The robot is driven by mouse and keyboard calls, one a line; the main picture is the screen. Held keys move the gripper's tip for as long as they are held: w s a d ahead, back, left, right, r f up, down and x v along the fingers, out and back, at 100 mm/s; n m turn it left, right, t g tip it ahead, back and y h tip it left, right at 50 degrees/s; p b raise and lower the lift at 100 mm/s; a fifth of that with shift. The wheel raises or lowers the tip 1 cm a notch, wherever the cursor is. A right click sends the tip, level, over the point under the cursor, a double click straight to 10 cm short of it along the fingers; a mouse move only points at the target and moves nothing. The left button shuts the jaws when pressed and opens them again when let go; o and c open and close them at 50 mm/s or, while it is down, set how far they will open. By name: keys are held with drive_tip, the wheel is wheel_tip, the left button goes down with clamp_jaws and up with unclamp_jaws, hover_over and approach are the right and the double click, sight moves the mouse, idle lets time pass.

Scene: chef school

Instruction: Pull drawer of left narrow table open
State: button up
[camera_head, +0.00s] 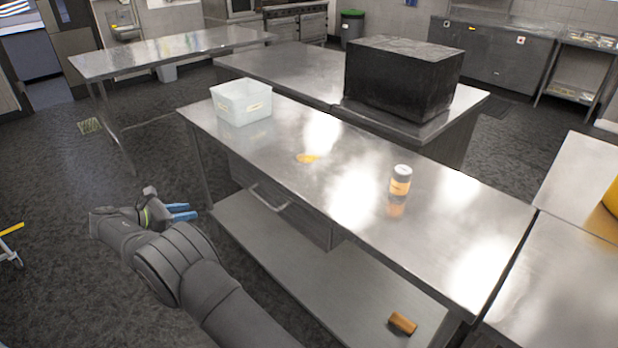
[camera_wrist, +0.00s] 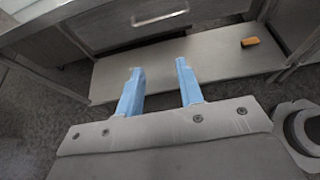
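The narrow steel table (camera_head: 330,150) stands in front of me with a drawer (camera_head: 300,205) under its top on the left part. The drawer looks shut, and its bar handle (camera_head: 268,198) faces me. In the wrist view the drawer front (camera_wrist: 110,25) and handle (camera_wrist: 160,18) are at the top, beyond my fingertips. My gripper (camera_head: 182,212) is to the left of the handle and apart from it. In the wrist view its two blue fingers (camera_wrist: 158,66) are spread with nothing between them.
A white plastic bin (camera_head: 241,108), a jar with an orange label (camera_head: 400,183) and an orange patch (camera_head: 307,158) are on the tabletop. A lower shelf (camera_head: 300,275) below the drawer holds an orange-brown block (camera_head: 402,323). A black box (camera_head: 403,80) stands behind.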

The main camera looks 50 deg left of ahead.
drive_tip(key=w+f+n+g+y, duration=0.1)
drive_tip(key=w+f+g+y, duration=0.35)
drive_tip(key=f, duration=0.65)
drive_tip(key=m+g+y, duration=0.4)
drive_tip(key=m+y, duration=0.6)
drive_tip(key=m, duration=0.1)
approach(262, 201)
drive_tip(key=x, duration=0.9)
clamp_jaws()
